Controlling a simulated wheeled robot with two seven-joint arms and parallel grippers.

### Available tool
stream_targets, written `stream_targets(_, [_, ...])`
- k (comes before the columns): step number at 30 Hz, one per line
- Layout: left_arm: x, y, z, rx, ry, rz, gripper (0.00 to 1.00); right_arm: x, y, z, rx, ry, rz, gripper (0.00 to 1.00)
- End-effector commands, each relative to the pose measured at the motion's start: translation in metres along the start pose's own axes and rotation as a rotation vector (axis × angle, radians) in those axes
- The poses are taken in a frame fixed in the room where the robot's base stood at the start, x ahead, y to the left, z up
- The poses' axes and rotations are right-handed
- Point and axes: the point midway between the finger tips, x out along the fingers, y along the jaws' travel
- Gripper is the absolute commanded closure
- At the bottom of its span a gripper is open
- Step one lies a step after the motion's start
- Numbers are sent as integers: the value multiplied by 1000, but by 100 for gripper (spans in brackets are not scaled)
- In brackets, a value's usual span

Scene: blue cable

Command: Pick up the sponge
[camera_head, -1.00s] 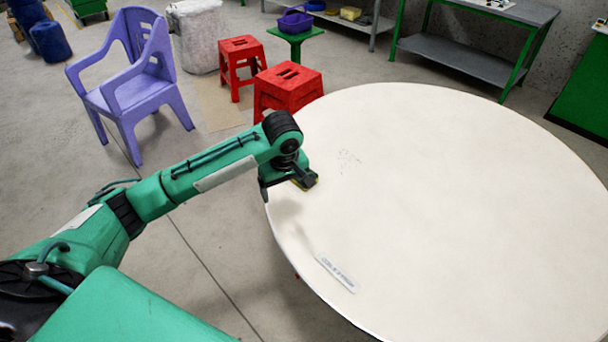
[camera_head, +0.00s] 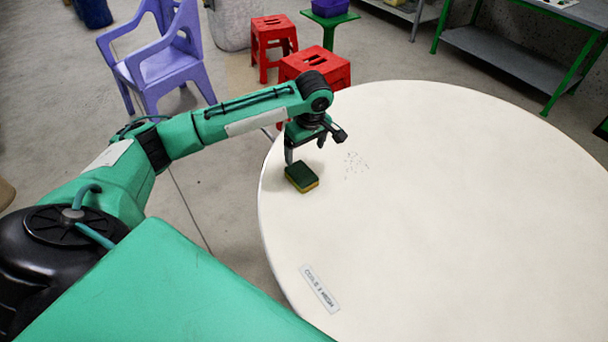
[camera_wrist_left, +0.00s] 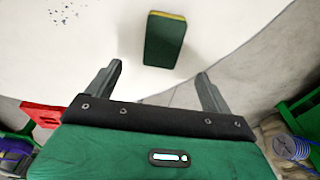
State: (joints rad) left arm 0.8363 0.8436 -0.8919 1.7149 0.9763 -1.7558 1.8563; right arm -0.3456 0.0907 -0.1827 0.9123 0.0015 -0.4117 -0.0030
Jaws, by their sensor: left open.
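The sponge (camera_head: 301,177), dark green on top with a yellow layer below, lies flat near the left edge of the round white table (camera_head: 450,200). My left gripper (camera_head: 306,150) is open and empty, above and just behind the sponge in the head view. In the left wrist view the sponge (camera_wrist_left: 165,40) lies ahead of the two spread fingers of my left gripper (camera_wrist_left: 161,82), between their lines and apart from both. My right gripper is not in view.
Dark crumbs (camera_head: 356,163) lie right of the sponge, and a printed label (camera_head: 319,288) lies near the table's front-left edge. Red stools (camera_head: 315,68) and a purple chair (camera_head: 165,60) stand beyond the table. Most of the tabletop is clear.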

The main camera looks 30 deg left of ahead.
Motion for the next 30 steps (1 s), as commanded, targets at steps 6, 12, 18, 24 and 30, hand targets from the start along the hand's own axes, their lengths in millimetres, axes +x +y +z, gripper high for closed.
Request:
stream_targets(6, [35,0,0,1,-1,-1,15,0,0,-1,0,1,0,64])
stream_targets(12, [48,-2,1,2,0,-1,15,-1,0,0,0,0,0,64])
stream_targets(18, [78,-7,3,1,1,-1,15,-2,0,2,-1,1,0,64])
stream_targets(24, [94,-6,4,2,0,1,15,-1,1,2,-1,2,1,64])
stream_targets(30, [94,-6,4,2,0,1,15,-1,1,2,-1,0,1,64])
